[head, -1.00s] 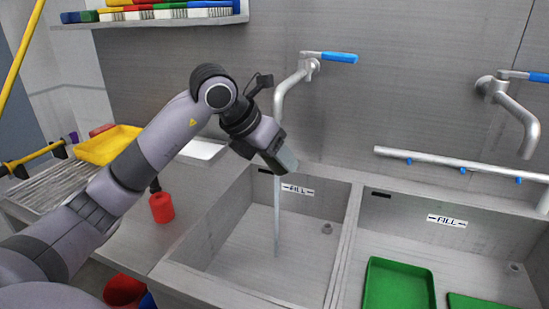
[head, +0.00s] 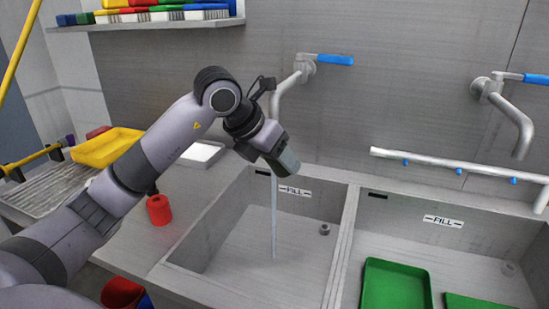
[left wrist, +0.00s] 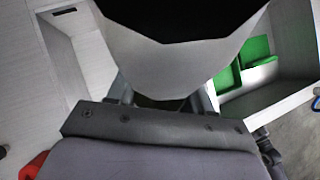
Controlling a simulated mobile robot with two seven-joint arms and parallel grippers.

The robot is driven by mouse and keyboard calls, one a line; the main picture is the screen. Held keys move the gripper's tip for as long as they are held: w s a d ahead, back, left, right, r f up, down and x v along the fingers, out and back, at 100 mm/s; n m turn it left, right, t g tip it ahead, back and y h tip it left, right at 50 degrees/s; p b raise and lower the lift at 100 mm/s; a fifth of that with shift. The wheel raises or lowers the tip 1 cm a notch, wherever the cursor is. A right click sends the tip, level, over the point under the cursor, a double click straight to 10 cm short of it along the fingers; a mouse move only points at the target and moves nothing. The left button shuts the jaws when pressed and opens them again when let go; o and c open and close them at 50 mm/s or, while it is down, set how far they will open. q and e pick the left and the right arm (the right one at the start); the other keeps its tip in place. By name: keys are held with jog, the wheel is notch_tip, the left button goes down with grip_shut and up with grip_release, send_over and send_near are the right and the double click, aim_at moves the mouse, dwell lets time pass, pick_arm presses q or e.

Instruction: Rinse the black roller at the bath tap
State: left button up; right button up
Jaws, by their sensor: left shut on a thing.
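My left gripper (head: 284,160) is over the left basin (head: 300,235), in front of the tap (head: 290,85) with a blue lever. It is shut on a dark thing, likely the black roller (left wrist: 185,15), which fills the top of the left wrist view. In the head view my gripper and wrist hide the roller. Water (head: 274,220) runs from the tap in a thin stream down into the left basin. I cannot tell whether the stream touches the roller. My right gripper is not in view.
A right basin (head: 450,240) holds green trays (head: 397,287) and has its own tap (head: 510,105). A red cylinder (head: 159,210) and a yellow tray (head: 107,147) are at the left. A shelf with brushes (head: 150,22) hangs above. A pipe (head: 455,165) runs along the wall.

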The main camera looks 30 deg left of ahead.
pick_arm(q)
jog(key=shift+a, duration=0.15)
jog(key=shift+s+a, duration=0.2)
jog(key=shift+a, duration=0.2)
jog(key=shift+d, duration=0.15)
jog(key=shift+w+d, duration=0.25)
jog(key=shift+d, duration=0.2)
jog(key=shift+s+a, duration=0.1)
jog(key=shift+a, duration=0.1)
dwell(0.3)
jog(key=shift+s+a+b, duration=0.15)
jog(key=shift+a+b, duration=0.15)
jog(key=shift+a, duration=0.1)
jog(key=shift+d, duration=0.15)
jog(key=shift+w+d, duration=0.25)
jog(key=shift+d, duration=0.2)
